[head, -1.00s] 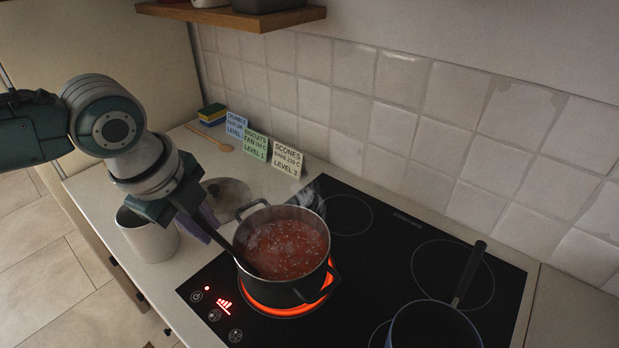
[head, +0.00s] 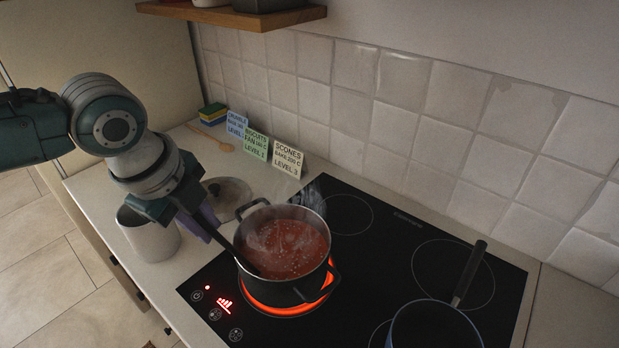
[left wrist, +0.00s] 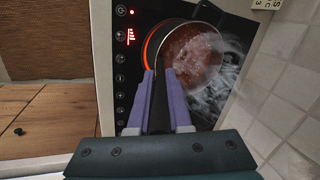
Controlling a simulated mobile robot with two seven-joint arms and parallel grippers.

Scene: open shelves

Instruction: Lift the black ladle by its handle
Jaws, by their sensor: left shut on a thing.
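The black ladle (head: 229,250) leans in the pot, its handle slanting up over the near-left rim. Its bowl is hidden in the red soup (head: 290,246). My left gripper (head: 204,224) is shut on the ladle's handle, left of the pot. In the left wrist view the purple fingers (left wrist: 160,103) stand on either side of the dark handle (left wrist: 159,118), which points toward the pot. The dark pot (head: 276,284) sits on a glowing ring of the hob and steams; it also shows in the left wrist view (left wrist: 153,50). My right gripper is not in view.
A grey canister (head: 150,240) stands close below my left gripper. A pot lid (head: 228,192) lies behind it. Recipe cards (head: 256,144), a wooden spoon (head: 215,139) and a sponge (head: 212,113) are farther back. A saucepan (head: 433,328) is at the front right of the black hob (head: 375,250).

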